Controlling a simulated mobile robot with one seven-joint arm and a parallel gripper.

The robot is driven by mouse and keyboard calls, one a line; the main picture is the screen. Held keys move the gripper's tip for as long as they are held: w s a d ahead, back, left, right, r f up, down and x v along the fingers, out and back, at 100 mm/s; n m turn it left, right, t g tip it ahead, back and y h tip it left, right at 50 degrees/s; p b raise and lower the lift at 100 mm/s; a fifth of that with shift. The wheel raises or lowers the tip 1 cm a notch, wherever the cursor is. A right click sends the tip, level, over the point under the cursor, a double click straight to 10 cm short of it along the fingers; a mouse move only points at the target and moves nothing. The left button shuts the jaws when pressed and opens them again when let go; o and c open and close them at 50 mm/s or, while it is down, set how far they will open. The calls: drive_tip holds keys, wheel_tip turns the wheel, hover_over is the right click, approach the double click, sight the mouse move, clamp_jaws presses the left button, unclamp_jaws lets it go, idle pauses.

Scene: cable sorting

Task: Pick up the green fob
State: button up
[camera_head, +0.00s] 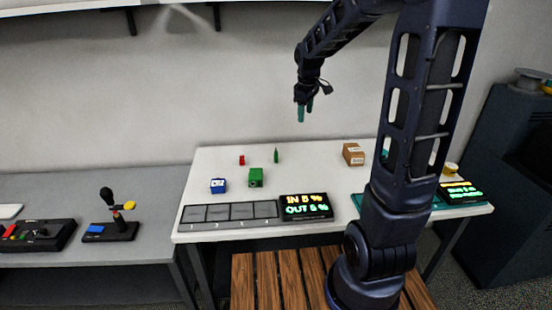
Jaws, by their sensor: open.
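Two green things are on the white table: a green box-like block (256,178) near the middle left, and a small, thin, upright green piece (276,156) farther back. Which one is the green fob I cannot tell for sure at this size. My gripper (305,109) hangs in the air above the back of the table, up and to the right of both green things. Its teal fingers point down, apart and empty. Neither green thing is hidden by my arm.
A grey numbered tray (230,225) and a lit display (305,206) line the front edge. A brown box (353,155) stands right. My arm hides part of the table's right side.

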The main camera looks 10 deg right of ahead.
drive_tip(key=w+a+f+n+g, duration=0.1)
drive_tip(key=w+a+f+n, duration=0.35)
drive_tip(key=w+f, duration=0.45)
drive_tip(key=n+g, duration=0.1)
drive_tip(key=n, duration=0.2)
hover_over(276, 152)
wheel_tip(276, 152, down, 8)
drive_tip(key=shift+d+f, duration=0.15)
drive_tip(key=shift+f, duration=0.1)
drive_tip(key=shift+w+f, duration=0.1)
drive_tip(key=shift+f, duration=5.35)
drive_tip(key=c, duration=1)
